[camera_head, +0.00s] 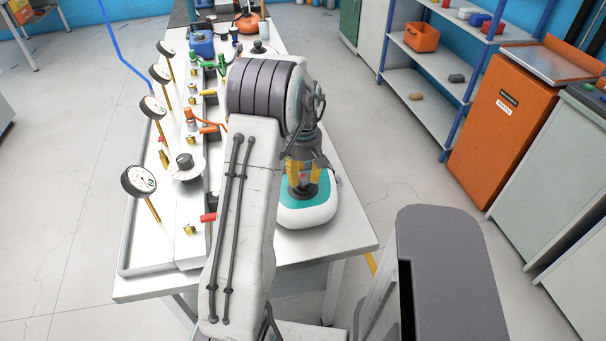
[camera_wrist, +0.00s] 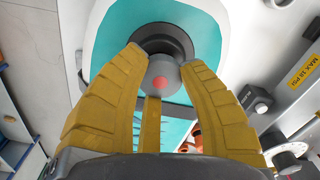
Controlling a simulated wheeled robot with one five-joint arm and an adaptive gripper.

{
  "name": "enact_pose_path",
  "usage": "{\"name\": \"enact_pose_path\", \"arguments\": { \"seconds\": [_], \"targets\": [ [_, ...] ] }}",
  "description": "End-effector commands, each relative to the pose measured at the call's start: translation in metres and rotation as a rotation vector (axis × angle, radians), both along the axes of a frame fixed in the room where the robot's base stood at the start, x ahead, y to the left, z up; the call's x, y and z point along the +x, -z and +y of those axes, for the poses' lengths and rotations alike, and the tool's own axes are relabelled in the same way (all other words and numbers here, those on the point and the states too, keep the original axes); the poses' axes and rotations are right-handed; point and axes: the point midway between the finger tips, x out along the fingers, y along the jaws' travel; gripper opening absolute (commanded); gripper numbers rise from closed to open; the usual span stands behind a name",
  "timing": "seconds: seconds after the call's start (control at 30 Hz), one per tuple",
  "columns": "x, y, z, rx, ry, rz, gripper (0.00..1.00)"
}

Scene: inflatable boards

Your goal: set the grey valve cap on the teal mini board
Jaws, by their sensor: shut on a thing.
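The teal mini board (camera_head: 305,213), teal on top with a white rim, lies at the near right end of the bench. It fills much of the wrist view (camera_wrist: 112,44). My gripper (camera_head: 304,182) is over this board, pointing down. In the wrist view, its yellow fingers (camera_wrist: 161,66) are shut on the grey valve cap (camera_wrist: 165,72), which has a red dot. A dark round ring (camera_wrist: 163,38) shows behind the cap, against the teal. I cannot tell whether the cap touches the board or is just above it.
Several gauges on brass stems, such as the nearest one (camera_head: 139,181), and coloured valves line the bench's left side. A round grey fitting with a dark knob (camera_head: 185,166) stands there. An orange cabinet (camera_head: 500,125) and blue-framed shelves (camera_head: 425,65) stand to the right.

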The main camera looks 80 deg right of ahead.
Motion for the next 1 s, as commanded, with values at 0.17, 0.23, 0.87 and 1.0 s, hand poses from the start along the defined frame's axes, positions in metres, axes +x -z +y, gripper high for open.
{"name": "enact_pose_path", "arguments": {
  "seconds": [0.17, 0.23, 0.87, 1.0],
  "targets": [
    [0.000, 0.005, 0.000, 0.000, 0.000, 0.000, 0.07],
    [0.000, 0.006, 0.000, 0.000, 0.000, 0.000, 0.07],
    [0.000, 0.000, 0.000, -0.001, 0.000, 0.000, 0.62],
    [0.000, -0.015, -0.001, -0.004, 0.000, 0.000, 0.62]
  ]
}}
